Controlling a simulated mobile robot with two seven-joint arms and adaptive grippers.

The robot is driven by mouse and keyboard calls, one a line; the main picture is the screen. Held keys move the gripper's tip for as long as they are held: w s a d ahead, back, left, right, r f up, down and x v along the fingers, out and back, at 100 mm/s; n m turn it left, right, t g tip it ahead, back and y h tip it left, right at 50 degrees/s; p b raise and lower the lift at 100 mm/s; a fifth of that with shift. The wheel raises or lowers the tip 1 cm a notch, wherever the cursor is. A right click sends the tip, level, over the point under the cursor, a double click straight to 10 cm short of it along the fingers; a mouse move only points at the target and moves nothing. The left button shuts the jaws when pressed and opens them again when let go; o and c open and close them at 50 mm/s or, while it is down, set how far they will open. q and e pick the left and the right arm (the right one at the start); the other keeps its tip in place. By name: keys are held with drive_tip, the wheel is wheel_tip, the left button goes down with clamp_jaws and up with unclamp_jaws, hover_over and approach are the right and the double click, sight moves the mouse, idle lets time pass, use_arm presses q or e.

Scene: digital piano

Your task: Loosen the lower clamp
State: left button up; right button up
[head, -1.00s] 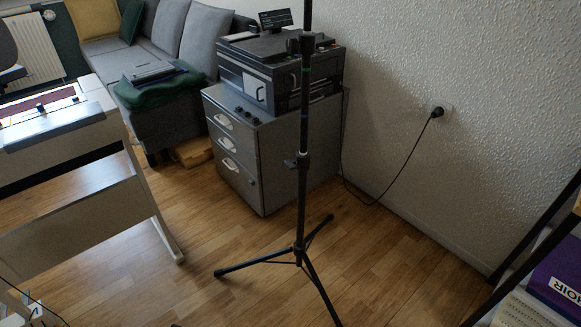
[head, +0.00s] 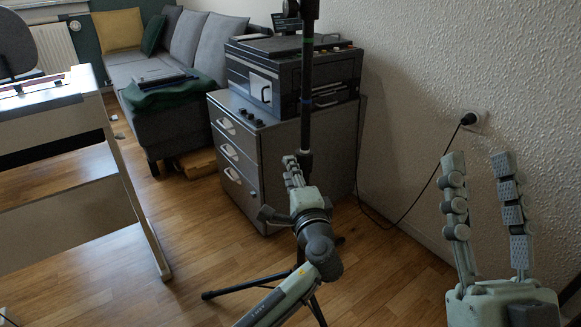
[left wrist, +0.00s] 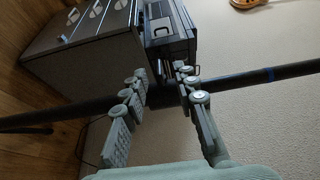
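A black tripod stand (head: 307,90) stands upright in the middle of the head view. Its lower clamp (head: 306,158) is a dark collar on the pole, partly hidden by my left gripper. My left gripper (head: 292,172) is at the pole at clamp height. In the left wrist view its fingers (left wrist: 161,76) are apart. The pole (left wrist: 250,78) crosses behind them, and the dark clamp (left wrist: 166,95) shows in the gap. I cannot tell whether a finger touches it. My right gripper (head: 487,170) is open and empty at the right, fingers pointing up.
A grey drawer cabinet (head: 268,165) with a black printer (head: 290,75) stands just behind the stand. A white keyboard stand (head: 130,190) is at the left, and a grey sofa (head: 150,65) behind. A wall socket with a black plug (head: 470,119) is at the right. The tripod's legs (head: 235,290) spread on the floor.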

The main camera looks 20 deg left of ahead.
use_arm(q)
drive_tip(key=shift+x, duration=1.75)
clamp_jaws()
